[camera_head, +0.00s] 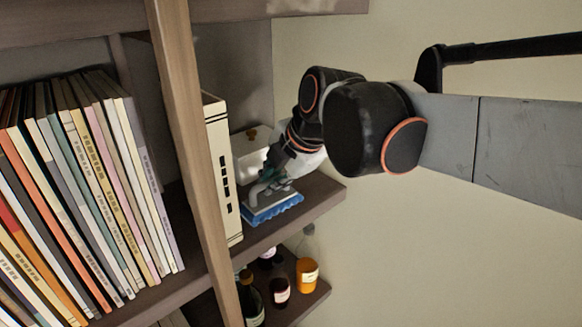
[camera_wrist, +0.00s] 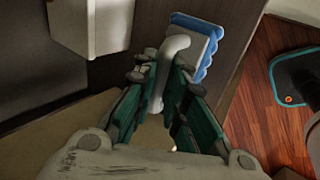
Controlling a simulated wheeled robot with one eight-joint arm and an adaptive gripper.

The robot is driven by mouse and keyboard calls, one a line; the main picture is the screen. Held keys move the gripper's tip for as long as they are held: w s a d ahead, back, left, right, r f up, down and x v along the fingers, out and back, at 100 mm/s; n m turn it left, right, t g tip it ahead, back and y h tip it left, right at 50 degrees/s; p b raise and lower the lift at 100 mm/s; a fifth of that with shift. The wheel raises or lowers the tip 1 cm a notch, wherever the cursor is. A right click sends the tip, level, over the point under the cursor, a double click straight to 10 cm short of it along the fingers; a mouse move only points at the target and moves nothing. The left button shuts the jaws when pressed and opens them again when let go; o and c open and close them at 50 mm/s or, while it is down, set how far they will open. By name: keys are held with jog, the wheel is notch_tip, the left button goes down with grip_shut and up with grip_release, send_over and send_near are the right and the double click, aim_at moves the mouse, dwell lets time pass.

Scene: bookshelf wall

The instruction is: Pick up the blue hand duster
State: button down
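The blue hand duster (camera_head: 272,206) has a blue fringed head and a grey curved handle. It lies at the front of the shelf, right of a thick cream book. My gripper (camera_head: 268,177) is above it, angled down at the handle. In the wrist view, the grey handle of the blue hand duster (camera_wrist: 178,47) passes between the teal fingers of my gripper (camera_wrist: 168,72). The fingers are closed in on both sides of the handle, and the blue head shows beyond them. The duster's head appears to be on or very near the shelf surface.
The cream book (camera_head: 222,170) stands close on the left, beside a wooden upright (camera_head: 188,130). A white box (camera_head: 250,150) is behind the duster. Several bottles (camera_head: 307,273) stand on the shelf below. Room is free to the right of the shelf end.

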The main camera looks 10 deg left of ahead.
aim_at(276, 197)
dwell(0.3)
notch_tip(276, 197, up, 10)
jog(key=b, duration=0.1)
dwell(0.5)
dwell(0.3)
